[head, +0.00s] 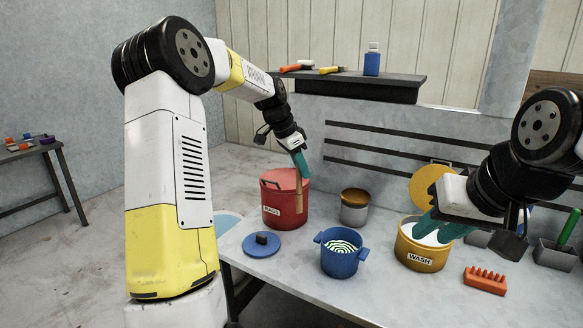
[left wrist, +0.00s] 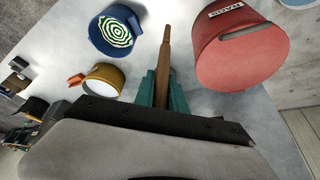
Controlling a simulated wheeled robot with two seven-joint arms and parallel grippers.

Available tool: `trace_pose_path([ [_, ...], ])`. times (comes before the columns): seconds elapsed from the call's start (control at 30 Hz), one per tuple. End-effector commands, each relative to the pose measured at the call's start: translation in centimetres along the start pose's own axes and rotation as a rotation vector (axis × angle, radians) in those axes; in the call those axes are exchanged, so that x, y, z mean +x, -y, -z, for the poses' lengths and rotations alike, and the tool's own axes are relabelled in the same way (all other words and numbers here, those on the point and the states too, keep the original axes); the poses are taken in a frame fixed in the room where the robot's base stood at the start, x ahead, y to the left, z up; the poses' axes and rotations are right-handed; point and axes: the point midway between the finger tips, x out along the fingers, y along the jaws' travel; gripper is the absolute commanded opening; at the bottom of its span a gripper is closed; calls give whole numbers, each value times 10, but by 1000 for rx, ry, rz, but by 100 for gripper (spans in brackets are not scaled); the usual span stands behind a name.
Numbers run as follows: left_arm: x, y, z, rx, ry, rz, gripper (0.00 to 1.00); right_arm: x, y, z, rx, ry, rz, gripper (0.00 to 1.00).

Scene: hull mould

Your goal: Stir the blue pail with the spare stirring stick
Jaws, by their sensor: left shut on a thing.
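The blue pail (head: 342,263) stands on the bench with a green-and-white swirl showing inside it. It is also at the upper left of the left wrist view (left wrist: 103,45). My left gripper (head: 300,163) is shut on a brown stirring stick (head: 301,192), which hangs down in front of the red bin in the head view. In the left wrist view the stick (left wrist: 166,45) sticks out between the teal fingers, to the right of the pail and apart from it. My right gripper (head: 430,234) is over the yellow wash bucket (head: 428,261), its teal fingers apart and nothing visible between them.
A red rags bin (head: 284,208) stands close to the stick. A blue lid (head: 258,249) lies left of the pail, and a metal can (head: 353,213) stands behind it. An orange pegged block (head: 485,280) lies at the right. The bench in front of the pail is clear.

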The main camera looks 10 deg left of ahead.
Motion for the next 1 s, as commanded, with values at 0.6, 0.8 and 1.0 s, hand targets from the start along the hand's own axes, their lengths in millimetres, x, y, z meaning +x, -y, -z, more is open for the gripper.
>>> trace_pose_path([
  [0.6, 21, -140, 77, 230, 11, -88, 0, 0, 0, 0, 0, 0, 0, 31],
  [0.8, 20, -140, 77, 230, 11, -88, 0, 0, 0, 0, 0, 0, 0, 31],
  [1.0, 24, -140, 75, 229, 11, -88, 0, 0, 0, 0, 0, 0, 0, 31],
])
